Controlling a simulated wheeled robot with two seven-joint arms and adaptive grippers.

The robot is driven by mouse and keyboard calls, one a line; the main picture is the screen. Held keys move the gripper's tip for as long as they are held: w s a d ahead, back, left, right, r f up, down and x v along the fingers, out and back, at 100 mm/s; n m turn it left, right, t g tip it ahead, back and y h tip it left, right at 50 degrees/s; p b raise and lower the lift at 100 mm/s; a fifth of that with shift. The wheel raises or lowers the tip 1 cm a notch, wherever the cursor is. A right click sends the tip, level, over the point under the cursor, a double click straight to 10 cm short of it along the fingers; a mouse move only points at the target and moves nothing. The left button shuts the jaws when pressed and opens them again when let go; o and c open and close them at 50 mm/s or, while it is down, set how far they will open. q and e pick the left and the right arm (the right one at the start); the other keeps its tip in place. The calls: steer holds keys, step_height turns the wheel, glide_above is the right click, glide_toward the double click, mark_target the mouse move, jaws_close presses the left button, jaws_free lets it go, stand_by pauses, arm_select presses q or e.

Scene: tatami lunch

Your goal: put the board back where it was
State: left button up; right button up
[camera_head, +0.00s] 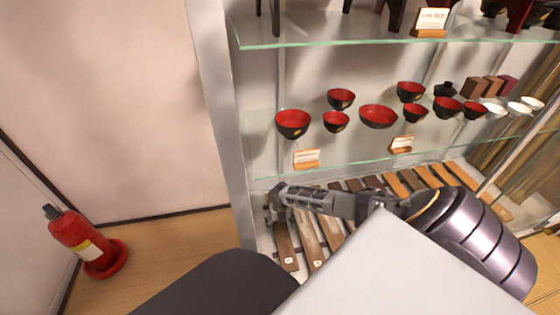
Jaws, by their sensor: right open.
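Several long narrow wooden boards lie side by side on the bottom shelf of the glass case. A dark brown board (286,250) is the leftmost, with lighter brown ones (308,240) beside it and orange-brown ones (440,174) further right. My right gripper (275,202) reaches in from the right, low over the left end of the row. It is open, and its tips are at or just above the far end of the leftmost board; I cannot tell whether they touch. My arm hides the middle of the row. My left gripper is out of view.
Above, a glass shelf holds red and black bowls (293,123) and small price cards (307,158). A higher glass shelf (330,42) crosses the top. The case's white left post (222,100) stands close by. A red fire extinguisher (80,240) stands on the floor at left.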

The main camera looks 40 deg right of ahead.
mark_target(280, 226)
steer(key=shift+r+p, duration=0.35)
steer(key=shift+r, duration=0.1)
step_height(280, 226, up, 2)
steer(key=shift+r+p, duration=0.15)
steer(key=shift+p, duration=0.45)
steer(key=shift+r+p, duration=1)
steer(key=shift+r, duration=1.4)
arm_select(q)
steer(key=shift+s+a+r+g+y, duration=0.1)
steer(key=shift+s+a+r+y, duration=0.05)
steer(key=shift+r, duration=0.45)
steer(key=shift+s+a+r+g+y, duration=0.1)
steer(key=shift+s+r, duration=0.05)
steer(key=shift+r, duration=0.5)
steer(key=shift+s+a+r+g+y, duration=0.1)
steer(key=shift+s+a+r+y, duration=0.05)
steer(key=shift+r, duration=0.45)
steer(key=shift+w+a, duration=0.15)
